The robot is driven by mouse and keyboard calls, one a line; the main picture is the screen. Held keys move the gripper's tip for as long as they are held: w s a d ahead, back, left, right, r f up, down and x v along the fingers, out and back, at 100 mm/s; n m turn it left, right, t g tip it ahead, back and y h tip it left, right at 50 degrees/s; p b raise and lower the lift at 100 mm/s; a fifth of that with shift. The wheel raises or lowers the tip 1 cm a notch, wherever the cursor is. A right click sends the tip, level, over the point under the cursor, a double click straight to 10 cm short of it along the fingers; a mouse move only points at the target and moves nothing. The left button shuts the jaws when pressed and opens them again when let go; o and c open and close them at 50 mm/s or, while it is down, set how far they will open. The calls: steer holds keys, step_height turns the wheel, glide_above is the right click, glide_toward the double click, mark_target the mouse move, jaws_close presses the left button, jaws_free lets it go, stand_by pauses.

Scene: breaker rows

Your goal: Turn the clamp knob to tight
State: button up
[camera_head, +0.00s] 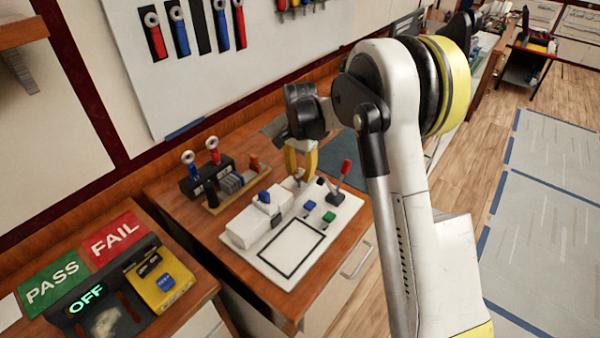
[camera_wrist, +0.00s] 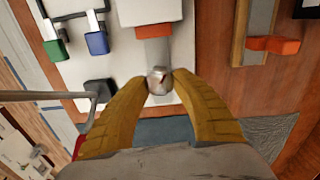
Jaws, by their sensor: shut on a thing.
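The clamp knob (camera_wrist: 158,80) is a small silvery round knob with a dark reddish mark on its face, in the middle of the wrist view. It sits at the end of a grey and white clamp part (camera_wrist: 153,45). My gripper (camera_wrist: 159,81) is shut on the knob, with one yellow finger touching each side. In the head view my gripper (camera_head: 300,168) reaches down at the back of the white panel (camera_head: 258,262), and its fingers mostly hide the knob there. I cannot tell the knob's setting from its mark.
A red-handled lever (camera_head: 345,170) stands close to the right of my gripper. A white box (camera_head: 248,227) with a blue knob is on the panel.

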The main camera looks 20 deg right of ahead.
mark_target(300, 172)
steer(key=shift+m, duration=0.3)
steer(key=o, duration=1.2)
step_height(300, 172, up, 12)
